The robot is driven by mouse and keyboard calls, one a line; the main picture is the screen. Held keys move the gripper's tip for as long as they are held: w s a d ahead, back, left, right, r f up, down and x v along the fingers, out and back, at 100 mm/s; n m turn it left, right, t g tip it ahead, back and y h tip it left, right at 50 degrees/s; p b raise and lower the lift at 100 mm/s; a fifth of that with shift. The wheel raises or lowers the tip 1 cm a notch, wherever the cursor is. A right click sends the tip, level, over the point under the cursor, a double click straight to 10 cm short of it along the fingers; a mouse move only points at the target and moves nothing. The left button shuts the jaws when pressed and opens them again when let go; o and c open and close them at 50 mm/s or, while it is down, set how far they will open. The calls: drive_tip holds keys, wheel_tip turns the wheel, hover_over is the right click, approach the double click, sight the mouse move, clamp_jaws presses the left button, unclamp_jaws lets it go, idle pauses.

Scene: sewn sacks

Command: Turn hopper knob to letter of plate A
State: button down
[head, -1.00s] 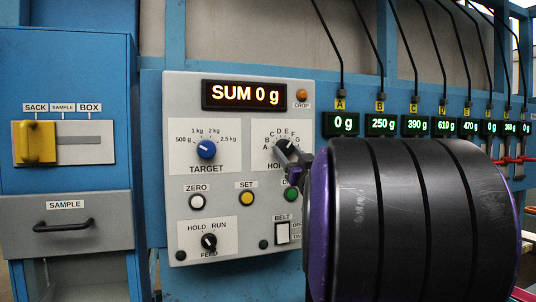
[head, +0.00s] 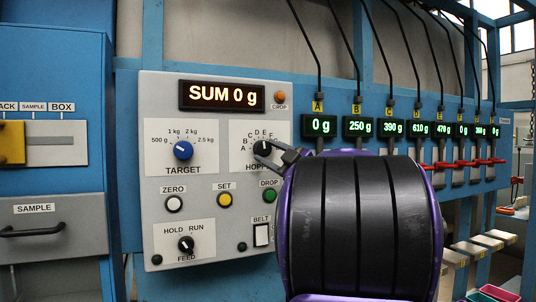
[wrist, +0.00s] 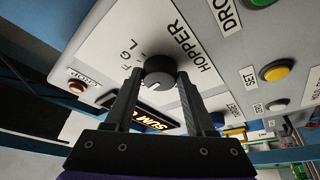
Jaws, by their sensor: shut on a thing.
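The hopper knob (head: 262,147) is a round dark knob on the grey control panel, inside a dial of letters. It also shows in the wrist view (wrist: 160,70), between my gripper's fingertips (wrist: 158,80). My gripper (head: 268,153) is shut on the knob. In the wrist view a pale mark shows on the knob's face, but I cannot tell which letter it points to. My fingers and wrist hide part of the dial and its HOPPER label. The yellow plate A (head: 318,106) hangs above a display (head: 318,126) reading 0 g.
The panel also has a blue TARGET knob (head: 183,150), a yellow SET button (head: 224,199), a green DROP button (head: 269,196) and a BELT switch (head: 261,234) close by. The SUM display (head: 221,95) reads 0 g. More plates and weight displays (head: 393,128) run to the right.

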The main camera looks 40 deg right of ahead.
drive_tip(key=n, duration=0.2)
drive_tip(key=n+g+y+p, duration=0.1)
drive_tip(key=n, duration=0.1)
drive_tip(key=shift+d+r, duration=0.15)
drive_tip(key=shift+r, duration=0.2)
drive_tip(key=n, duration=0.1)
drive_tip(key=n+g+p, duration=0.1)
drive_tip(key=n, duration=0.1)
drive_tip(key=n+g+p, duration=0.1)
drive_tip(key=n, duration=0.1)
drive_tip(key=shift+r+y, duration=0.25)
drive_tip(key=shift+y, duration=0.05)
drive_tip(key=n+g, duration=0.1)
drive_tip(key=n, duration=0.1)
drive_tip(key=n+p, duration=0.1)
drive_tip(key=n, duration=0.1)
drive_tip(key=shift+r+g+p, duration=0.2)
drive_tip(key=shift+g+p, duration=0.1)
drive_tip(key=shift+g, duration=0.1)
drive_tip(key=shift+n+g+h+p, duration=0.4)
drive_tip(key=shift+n+h+p, duration=0.25)
drive_tip(key=shift+n, duration=0.45)
drive_tip(key=shift+c, duration=1.3)
unclamp_jaws()
